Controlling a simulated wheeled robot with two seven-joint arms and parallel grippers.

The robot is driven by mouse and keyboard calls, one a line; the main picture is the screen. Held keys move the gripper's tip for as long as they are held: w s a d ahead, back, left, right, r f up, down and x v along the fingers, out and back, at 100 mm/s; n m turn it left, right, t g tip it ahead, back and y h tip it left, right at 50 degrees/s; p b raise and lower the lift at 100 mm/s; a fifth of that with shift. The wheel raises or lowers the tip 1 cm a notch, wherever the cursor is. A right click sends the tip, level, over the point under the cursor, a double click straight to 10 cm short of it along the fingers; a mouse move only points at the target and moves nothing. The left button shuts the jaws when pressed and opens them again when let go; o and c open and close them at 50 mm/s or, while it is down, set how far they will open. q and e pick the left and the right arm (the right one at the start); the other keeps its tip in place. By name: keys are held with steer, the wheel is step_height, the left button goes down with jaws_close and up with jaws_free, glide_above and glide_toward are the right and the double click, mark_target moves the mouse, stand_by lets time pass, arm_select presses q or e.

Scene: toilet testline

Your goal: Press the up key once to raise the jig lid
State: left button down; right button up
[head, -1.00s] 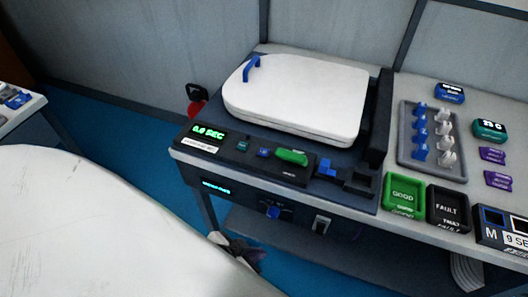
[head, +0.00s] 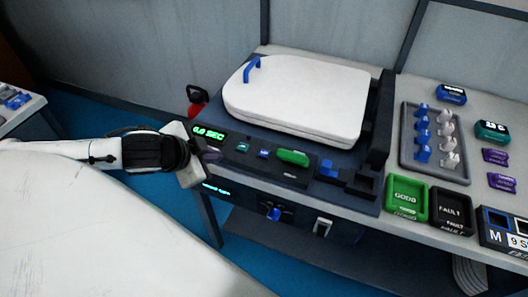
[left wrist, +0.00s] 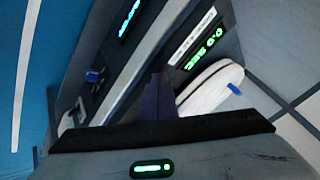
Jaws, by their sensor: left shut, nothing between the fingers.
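The white lid (head: 300,95) with a blue handle (head: 252,68) lies flat on the dark jig; it also shows in the left wrist view (left wrist: 208,88). On the panel in front are a green timer display (head: 209,133), a small teal key (head: 243,147), a blue key (head: 263,153) and a larger green key (head: 293,157). Their markings are too small to tell which is the up key. My left gripper (head: 210,155) is shut and empty at the panel's left end, beside the display and left of the keys. Its dark fingers (left wrist: 159,96) show in the left wrist view. My right gripper is not in view.
A grey tray (head: 407,160) with blue and white parts stands right of the jig. Green GOOD (head: 406,215) and black FAULT (head: 450,228) bins are at the front right. A blue knob (head: 274,214) is below the panel. A red-and-black item (head: 197,96) is at the jig's left.

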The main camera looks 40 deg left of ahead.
arm_select(q)
steer(key=w+r, duration=0.1)
steer(key=w+r+m, duration=0.1)
steer(key=w+r, duration=0.1)
steer(key=w+d+r+m+h, duration=0.1)
steer(key=w+r, duration=0.1)
steer(key=shift+d+t, duration=0.1)
steer(key=shift+t, duration=0.3)
steer(key=w+d+r+m+h, duration=0.2)
steer(key=w+d+r, duration=0.2)
steer(key=d, duration=0.2)
steer(key=shift+w+d+r+m, duration=0.15)
steer(key=shift+r+m, duration=0.25)
steer(key=b, duration=0.7)
glide_above(260, 156)
step_height(260, 156, down, 8)
steer(key=shift+r, duration=0.15)
steer(key=shift+f+b, duration=0.3)
steer(key=shift+f, duration=0.25)
